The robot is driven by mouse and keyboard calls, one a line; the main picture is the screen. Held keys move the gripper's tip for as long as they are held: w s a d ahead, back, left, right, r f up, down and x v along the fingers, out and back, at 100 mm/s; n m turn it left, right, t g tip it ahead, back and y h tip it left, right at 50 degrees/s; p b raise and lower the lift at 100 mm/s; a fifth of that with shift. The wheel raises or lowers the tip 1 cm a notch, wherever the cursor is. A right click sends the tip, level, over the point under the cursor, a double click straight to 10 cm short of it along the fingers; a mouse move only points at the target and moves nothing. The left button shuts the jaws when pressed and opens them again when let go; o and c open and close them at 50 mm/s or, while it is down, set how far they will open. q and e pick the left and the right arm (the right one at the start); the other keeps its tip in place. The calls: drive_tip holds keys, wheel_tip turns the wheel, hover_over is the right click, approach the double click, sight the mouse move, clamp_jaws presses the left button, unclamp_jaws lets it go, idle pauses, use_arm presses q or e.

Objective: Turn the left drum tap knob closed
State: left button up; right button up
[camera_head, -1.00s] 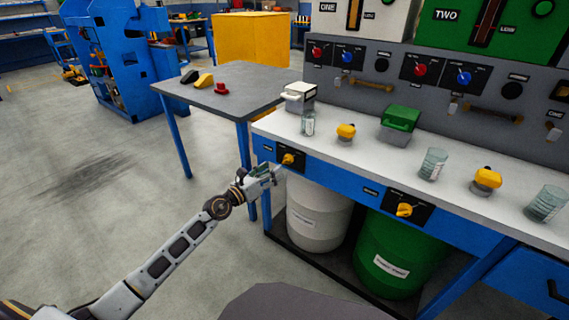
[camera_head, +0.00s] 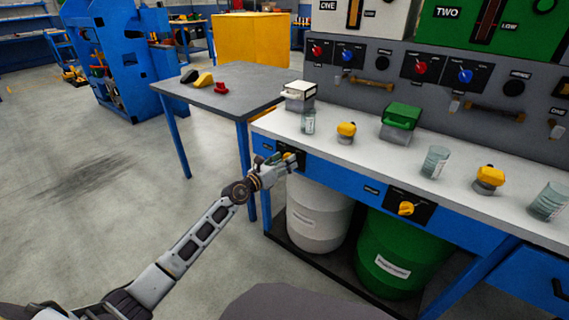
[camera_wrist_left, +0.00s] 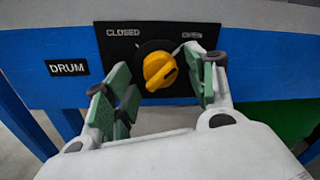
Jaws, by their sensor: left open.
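The left drum tap knob (camera_wrist_left: 159,70) is yellow and sits on a black plate marked CLOSED at left and OPEN at right in the left wrist view. In the head view my left gripper (camera_head: 284,163) is at the bench's front panel and mostly hides the knob. My right gripper is not in view.
A second yellow knob (camera_head: 406,208) is on the panel to the right. A white drum (camera_head: 318,215) and a green drum (camera_head: 400,255) stand under the bench. Jars and yellow-topped items stand on the white benchtop (camera_head: 345,150). A grey table (camera_head: 240,85) is behind at left.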

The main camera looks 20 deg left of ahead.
use_arm(q)
drive_tip(key=shift+w+d, duration=0.1)
drive_tip(key=shift+w, duration=0.1)
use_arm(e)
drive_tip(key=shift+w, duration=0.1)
use_arm(q)
drive_tip(key=shift+c, duration=0.9)
drive_tip(key=c, duration=0.8)
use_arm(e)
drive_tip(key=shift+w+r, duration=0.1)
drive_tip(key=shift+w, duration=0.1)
